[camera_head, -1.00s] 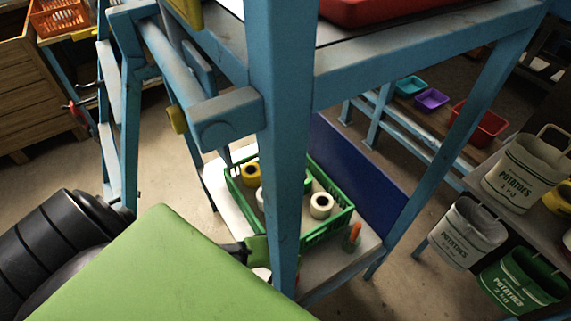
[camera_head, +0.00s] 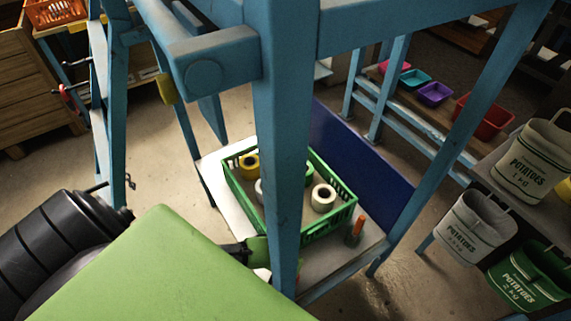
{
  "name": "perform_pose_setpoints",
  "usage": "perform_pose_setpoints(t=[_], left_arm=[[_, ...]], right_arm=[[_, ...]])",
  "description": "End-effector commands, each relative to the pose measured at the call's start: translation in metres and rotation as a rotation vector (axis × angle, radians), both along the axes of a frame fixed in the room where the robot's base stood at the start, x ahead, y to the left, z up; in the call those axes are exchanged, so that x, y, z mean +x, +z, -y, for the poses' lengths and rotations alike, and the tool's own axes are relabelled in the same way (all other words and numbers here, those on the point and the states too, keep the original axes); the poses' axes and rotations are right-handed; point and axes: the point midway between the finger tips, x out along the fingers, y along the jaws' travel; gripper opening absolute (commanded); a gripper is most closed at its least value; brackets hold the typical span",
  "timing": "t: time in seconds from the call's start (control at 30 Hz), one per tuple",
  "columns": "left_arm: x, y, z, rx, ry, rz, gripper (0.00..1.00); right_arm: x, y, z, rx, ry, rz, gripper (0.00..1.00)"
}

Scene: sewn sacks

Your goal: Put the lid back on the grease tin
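I see no grease tin and no lid that I can make out in the head view. A green crate (camera_head: 345,216) stands on a low pale shelf and holds several rolls, among them a white roll (camera_head: 323,197) and a yellow roll (camera_head: 249,164). A blue post hides part of the crate.
A blue frame post (camera_head: 283,140) stands close in front. A small orange-topped item (camera_head: 355,231) is beside the crate. Fabric sacks marked potatoes (camera_head: 531,166) are at the right. Coloured bins (camera_head: 434,94) sit on a shelf behind. Bare floor (camera_head: 150,165) shows at the left.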

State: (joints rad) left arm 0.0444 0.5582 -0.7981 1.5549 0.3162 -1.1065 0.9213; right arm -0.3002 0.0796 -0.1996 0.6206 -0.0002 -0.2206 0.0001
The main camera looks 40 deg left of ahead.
Motion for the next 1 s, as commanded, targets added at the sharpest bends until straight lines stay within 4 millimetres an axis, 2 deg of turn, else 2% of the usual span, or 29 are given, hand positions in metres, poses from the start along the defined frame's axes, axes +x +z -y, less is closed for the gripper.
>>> perform_pose_setpoints(t=[1.0], left_arm=[[-0.0012, 0.0000, 0.0001, 0.000, 0.000, 0.000, 0.07]], right_arm=[[0.0000, 0.0077, -0.0003, 0.000, 0.000, 0.001, 0.00]])
